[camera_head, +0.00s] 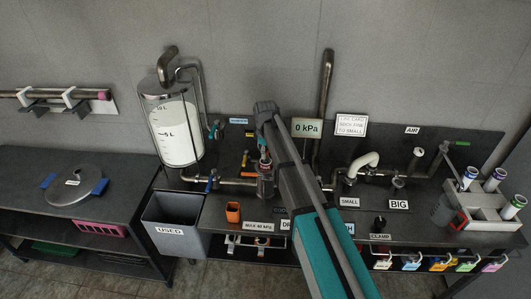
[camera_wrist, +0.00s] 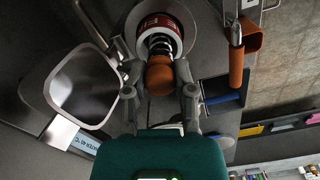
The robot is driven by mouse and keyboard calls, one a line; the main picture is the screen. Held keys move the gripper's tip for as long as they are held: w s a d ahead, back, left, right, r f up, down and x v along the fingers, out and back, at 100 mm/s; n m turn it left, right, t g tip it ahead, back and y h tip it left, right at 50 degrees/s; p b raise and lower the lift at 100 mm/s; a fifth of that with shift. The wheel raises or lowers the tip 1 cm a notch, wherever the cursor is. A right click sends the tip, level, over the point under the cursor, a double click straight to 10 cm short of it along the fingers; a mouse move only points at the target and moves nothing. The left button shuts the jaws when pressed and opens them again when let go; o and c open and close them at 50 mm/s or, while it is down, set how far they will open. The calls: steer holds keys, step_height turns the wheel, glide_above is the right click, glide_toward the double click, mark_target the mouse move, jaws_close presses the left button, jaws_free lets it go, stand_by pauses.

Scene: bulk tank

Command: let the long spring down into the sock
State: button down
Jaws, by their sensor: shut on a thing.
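My gripper (camera_wrist: 159,88) is shut on an orange-brown rounded end piece (camera_wrist: 160,76) in the wrist view. A coiled metal spring (camera_wrist: 159,45) shows just beyond this piece, in line with it. The coils run into a round opening with a white-and-red lettered rim (camera_wrist: 166,14); I cannot tell how deep the spring reaches. The sock itself cannot be made out. In the head view my gripper (camera_head: 264,148) is above the upright metal housing (camera_head: 265,187) on the bench, and my arm hides part of that area.
The grey USED bin (camera_head: 176,230) stands left of the housing, and an orange holder (camera_head: 233,212) is close by. A clear tank (camera_head: 174,132) and pipes stand behind. A rack of tubes (camera_head: 490,208) is at the right. A lid (camera_head: 76,190) lies on the left bench.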

steer(key=shift+c, duration=1.8)
jaws_free()
steer(key=shift+r, duration=0.15)
